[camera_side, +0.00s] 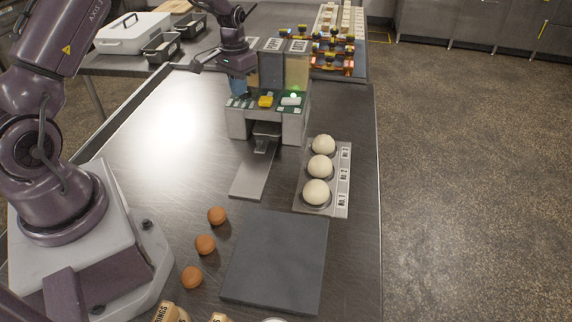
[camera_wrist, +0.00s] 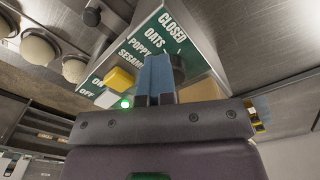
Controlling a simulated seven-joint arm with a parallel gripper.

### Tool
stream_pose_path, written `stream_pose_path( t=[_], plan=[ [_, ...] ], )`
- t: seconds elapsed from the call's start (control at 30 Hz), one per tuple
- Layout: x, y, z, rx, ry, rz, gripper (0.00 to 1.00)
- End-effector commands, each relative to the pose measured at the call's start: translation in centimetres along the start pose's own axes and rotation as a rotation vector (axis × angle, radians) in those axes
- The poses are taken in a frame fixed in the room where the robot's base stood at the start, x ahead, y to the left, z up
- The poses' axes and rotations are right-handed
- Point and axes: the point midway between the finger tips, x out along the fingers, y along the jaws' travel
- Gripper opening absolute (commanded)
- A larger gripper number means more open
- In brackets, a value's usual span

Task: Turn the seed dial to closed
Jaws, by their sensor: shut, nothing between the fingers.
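The seed machine's control panel (camera_side: 280,102) is green with white labels; in the wrist view they read CLOSED, OATS, POPPY and SESAME. My gripper (camera_side: 238,91) is low over the panel's left end, left of the yellow knob. In the wrist view its blue fingers (camera_wrist: 155,66) are together and empty, near the labels. They hide part of the panel. A dark rounded part shows beside them, not clearly identifiable.
A white switch (camera_wrist: 107,101) and lit green lamp (camera_side: 294,96) are near the yellow knob. Hoppers (camera_side: 271,66) rise behind the panel. Dough balls (camera_side: 320,167) sit in a metal tray (camera_side: 342,190). Several brown eggs (camera_side: 205,244) and a grey slab (camera_side: 275,260) are in front.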

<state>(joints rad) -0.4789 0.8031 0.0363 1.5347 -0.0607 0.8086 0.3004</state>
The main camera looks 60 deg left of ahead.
Motion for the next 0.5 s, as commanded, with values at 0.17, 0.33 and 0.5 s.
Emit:
stream_pose_path(
  t=[0.17,0.33,0.5],
  plan=[
    [1.28,-2.17,0.49,-0.024,-0.008,-0.025,0.00],
    [1.31,-2.30,0.48,-0.024,-0.009,-0.025,0.00],
    [1.31,-2.30,0.48,-0.024,-0.009,-0.025,0.00]
  ],
)
